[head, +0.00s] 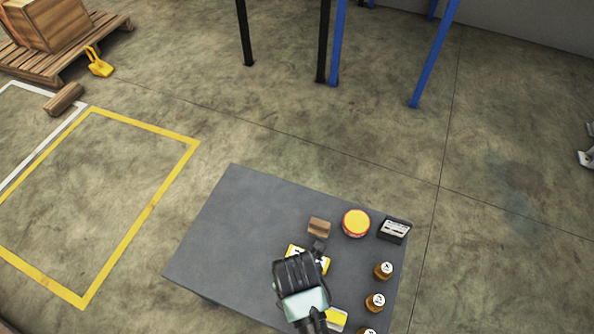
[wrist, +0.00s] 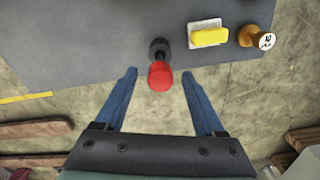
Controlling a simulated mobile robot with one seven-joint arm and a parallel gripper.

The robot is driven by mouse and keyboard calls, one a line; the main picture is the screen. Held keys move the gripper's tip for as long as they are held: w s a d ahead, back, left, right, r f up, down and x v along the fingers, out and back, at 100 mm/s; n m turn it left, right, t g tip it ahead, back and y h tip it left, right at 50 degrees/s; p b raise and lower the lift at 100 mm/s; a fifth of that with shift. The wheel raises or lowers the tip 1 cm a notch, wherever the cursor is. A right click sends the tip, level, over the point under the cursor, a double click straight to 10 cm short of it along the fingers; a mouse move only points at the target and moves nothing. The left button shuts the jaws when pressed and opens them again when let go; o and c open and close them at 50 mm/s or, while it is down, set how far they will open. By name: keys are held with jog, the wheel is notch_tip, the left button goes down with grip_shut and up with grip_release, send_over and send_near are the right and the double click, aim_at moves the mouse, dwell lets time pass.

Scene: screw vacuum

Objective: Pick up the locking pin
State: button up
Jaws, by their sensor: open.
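In the wrist view, a pin-like piece with a rounded red head (wrist: 160,76) and a dark base stands at the edge of the grey table top. I take it to be the locking pin. My gripper (wrist: 160,72) is open, with its two blue-grey fingers on either side of the red head. Clear gaps show on both sides and neither finger appears to touch it. In the head view, my gripper (head: 300,272) is over the right part of the grey table (head: 225,235). I cannot make out the red head there; my gripper seems to hide it.
A yellow piece on a white base (wrist: 208,34) and a wooden-handled piece (wrist: 257,37) stand right of the pin. On the table are a brown block (head: 319,227), a red-and-yellow round tin (head: 356,223), a black box (head: 394,230) and several brown pieces (head: 375,302). The table's left is clear.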

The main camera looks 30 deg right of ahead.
notch_tip(320, 180, down, 3)
jog(key=shift+d+f+b, duration=0.15)
jog(key=shift+f+b, duration=0.05)
jog(key=shift+b, duration=0.2)
jog(key=shift+c, duration=0.2)
grip_shut()
